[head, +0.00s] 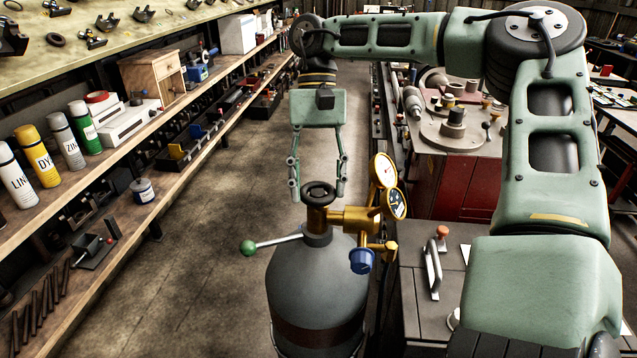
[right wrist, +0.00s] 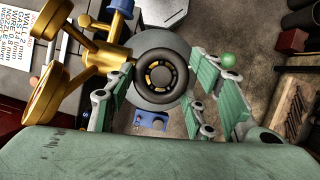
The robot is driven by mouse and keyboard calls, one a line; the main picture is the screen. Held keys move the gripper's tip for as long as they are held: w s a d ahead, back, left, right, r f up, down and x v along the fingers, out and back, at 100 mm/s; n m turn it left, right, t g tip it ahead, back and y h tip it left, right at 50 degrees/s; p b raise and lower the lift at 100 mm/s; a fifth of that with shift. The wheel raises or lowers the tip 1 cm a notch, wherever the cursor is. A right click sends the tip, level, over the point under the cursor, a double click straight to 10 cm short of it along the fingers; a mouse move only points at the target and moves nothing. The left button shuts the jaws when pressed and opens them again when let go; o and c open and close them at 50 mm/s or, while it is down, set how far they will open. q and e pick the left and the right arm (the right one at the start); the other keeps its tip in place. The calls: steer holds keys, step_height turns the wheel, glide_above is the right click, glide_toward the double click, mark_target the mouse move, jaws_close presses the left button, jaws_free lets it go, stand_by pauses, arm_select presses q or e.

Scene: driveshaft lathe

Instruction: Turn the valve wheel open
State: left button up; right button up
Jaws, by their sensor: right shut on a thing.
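The black ring-shaped valve wheel (head: 319,189) sits on top of the brass valve of a dark grey gas cylinder (head: 318,285). My right gripper (head: 317,186) points down from above, with one finger on each side of the wheel. In the right wrist view the wheel (right wrist: 161,83) shows face-on between the green finger pads of my right gripper (right wrist: 163,75). The gripper is shut on the wheel at its sides; the exact contact is hard to see. My left gripper is not in view.
Brass gauges (head: 384,171) and a blue knob (head: 362,261) stick out right of the valve. A lever with a green ball (head: 248,247) reaches out left. A shelf with spray cans (head: 40,158) runs along the left; a red machine (head: 450,185) stands right. The floor between is clear.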

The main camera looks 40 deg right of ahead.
steer(key=shift+n, duration=0.6)
steer(key=o, duration=1.1)
steer(key=shift+d+h, duration=0.1)
steer(key=shift+h, duration=0.2)
steer(key=v, duration=1.2)
steer(key=shift+w, duration=0.15)
steer(key=shift+f, duration=0.15)
